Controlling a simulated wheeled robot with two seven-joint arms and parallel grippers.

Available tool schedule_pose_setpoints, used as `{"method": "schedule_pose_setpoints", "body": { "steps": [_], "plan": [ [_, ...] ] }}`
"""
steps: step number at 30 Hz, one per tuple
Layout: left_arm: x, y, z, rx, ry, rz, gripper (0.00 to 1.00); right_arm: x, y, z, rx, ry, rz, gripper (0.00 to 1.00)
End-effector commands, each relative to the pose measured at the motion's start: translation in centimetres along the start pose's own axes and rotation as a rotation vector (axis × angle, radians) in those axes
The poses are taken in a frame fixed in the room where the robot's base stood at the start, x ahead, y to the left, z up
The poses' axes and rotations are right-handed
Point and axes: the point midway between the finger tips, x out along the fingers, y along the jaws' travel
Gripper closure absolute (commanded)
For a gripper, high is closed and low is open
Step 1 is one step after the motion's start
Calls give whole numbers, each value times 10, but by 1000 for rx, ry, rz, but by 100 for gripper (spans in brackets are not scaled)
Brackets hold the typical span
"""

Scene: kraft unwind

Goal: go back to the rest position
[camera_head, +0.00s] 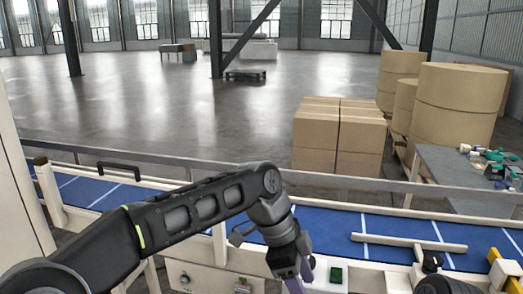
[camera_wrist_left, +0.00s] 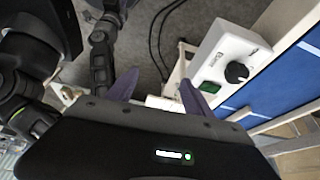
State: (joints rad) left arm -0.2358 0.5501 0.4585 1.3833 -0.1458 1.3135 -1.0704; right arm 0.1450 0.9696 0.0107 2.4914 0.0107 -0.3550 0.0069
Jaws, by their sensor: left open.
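My left arm reaches in from the left in the head view, its wrist bent downward. My left gripper (camera_head: 298,278) points down at the near side of the conveyor, close to a green button. In the left wrist view its two purple fingers (camera_wrist_left: 160,92) stand apart with nothing between them, so it is open and empty. No fingers of my right gripper can be made out.
A blue conveyor (camera_head: 385,229) with pale rails runs across the front. A white control box (camera_wrist_left: 228,58) with a black knob and green button is beside the left gripper. Cartons (camera_head: 338,133), large kraft rolls (camera_head: 457,100) and a grey table (camera_head: 450,178) stand beyond.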

Motion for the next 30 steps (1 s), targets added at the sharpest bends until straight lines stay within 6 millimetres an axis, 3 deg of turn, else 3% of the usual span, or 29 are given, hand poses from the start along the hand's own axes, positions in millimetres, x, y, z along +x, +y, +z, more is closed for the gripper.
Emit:
{"method": "schedule_pose_setpoints", "body": {
  "steps": [8, 14, 17, 20, 24, 27, 30],
  "plan": [
    [58, -12, 29, -177, 21, 1, 40, 1, 0, -1, 0, 1, 0, 64],
    [124, -15, 66, -398, 47, -1, 40, 1, 0, -1, 0, 1, 0, 64],
    [169, -8, 94, -559, 61, -2, 40, 1, 0, -1, 0, 1, 0, 64],
    [226, 11, 134, -785, 76, -4, 40, 2, 0, -1, 0, 1, 0, 64],
    [304, 68, 198, -1180, 90, -24, 40, 2, 0, -1, 0, 1, -1, 64],
    [342, 120, 236, -1451, 89, -52, 40, 2, 0, -1, 0, 2, -1, 64],
    [362, 168, 262, -1672, 82, -87, 40, 2, 0, -1, -1, 2, -1, 64]
  ]
}}
